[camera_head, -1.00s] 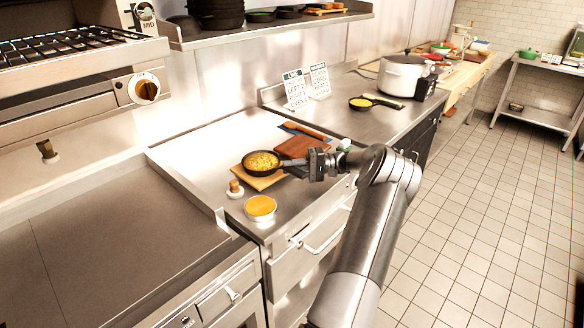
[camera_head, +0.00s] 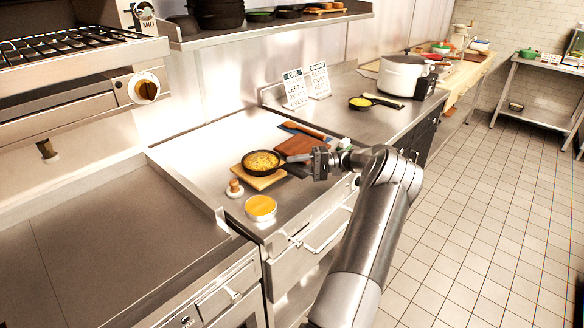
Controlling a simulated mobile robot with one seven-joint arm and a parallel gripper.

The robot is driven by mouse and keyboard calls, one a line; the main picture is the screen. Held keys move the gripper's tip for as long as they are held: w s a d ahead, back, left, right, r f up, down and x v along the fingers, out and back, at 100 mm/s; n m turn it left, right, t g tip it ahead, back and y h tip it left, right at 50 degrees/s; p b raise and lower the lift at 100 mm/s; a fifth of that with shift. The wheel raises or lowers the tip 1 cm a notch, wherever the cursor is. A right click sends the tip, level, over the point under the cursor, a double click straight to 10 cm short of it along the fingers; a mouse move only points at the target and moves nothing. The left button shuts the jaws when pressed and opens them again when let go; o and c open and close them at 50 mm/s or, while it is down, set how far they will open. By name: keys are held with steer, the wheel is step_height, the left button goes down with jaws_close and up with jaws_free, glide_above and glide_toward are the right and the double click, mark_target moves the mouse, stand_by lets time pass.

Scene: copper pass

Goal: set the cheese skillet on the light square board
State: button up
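The cheese skillet (camera_head: 261,162), a small black pan with a yellow filling, sits upright on the light square board (camera_head: 262,182). The board's light edge shows in front of the pan. The pan's dark handle points right, toward my gripper (camera_head: 304,164). My gripper is low over the counter, just right of the pan. Two dark prongs reach left from it with a gap between them, so it looks open. Part of the handle's end is hard to tell from the fingers.
A reddish-brown board (camera_head: 297,147) lies just behind. A white holder with a brown knob (camera_head: 235,188) and a round yellow-topped tin (camera_head: 260,208) stand in front. Another yellow-filled skillet (camera_head: 361,103), a pot (camera_head: 400,76) and sign cards (camera_head: 296,89) stand farther back right.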

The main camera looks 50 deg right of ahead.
steer(key=v, duration=1)
steer(key=shift+s+d, duration=0.2)
steer(key=shift+s, duration=0.05)
steer(key=shift+w, duration=0.1)
steer(key=w+a+r+n+g+h, duration=0.1)
steer(key=w+a+r+g+h, duration=0.2)
steer(key=a, duration=0.8)
steer(key=w+a+r+n+g+h, duration=0.1)
steer(key=w+a+r+g, duration=0.35)
steer(key=a, duration=0.75)
steer(key=w+a+r+n+g+h, duration=0.15)
steer(key=w+a+r, duration=0.35)
steer(key=a, duration=0.6)
steer(key=s+a+r+n+h, duration=0.1)
steer(key=s+a+r+h, duration=0.15)
steer(key=s+a, duration=0.45)
steer(key=s+a+r+n+h, duration=0.1)
steer(key=s+a+h, duration=0.25)
steer(key=a, duration=0.65)
steer(key=s+a+f+n+t+h, duration=0.1)
steer(key=s+a, duration=0.2)
steer(key=s, duration=0.4)
steer(key=s+a+f+n+t+h, duration=0.1)
steer(key=s+a+f+t, duration=0.1)
steer(key=s, duration=0.6)
steer(key=shift+a+f+n, duration=0.15)
steer(key=shift+a+n, duration=0.2)
steer(key=shift+a, duration=0.35)
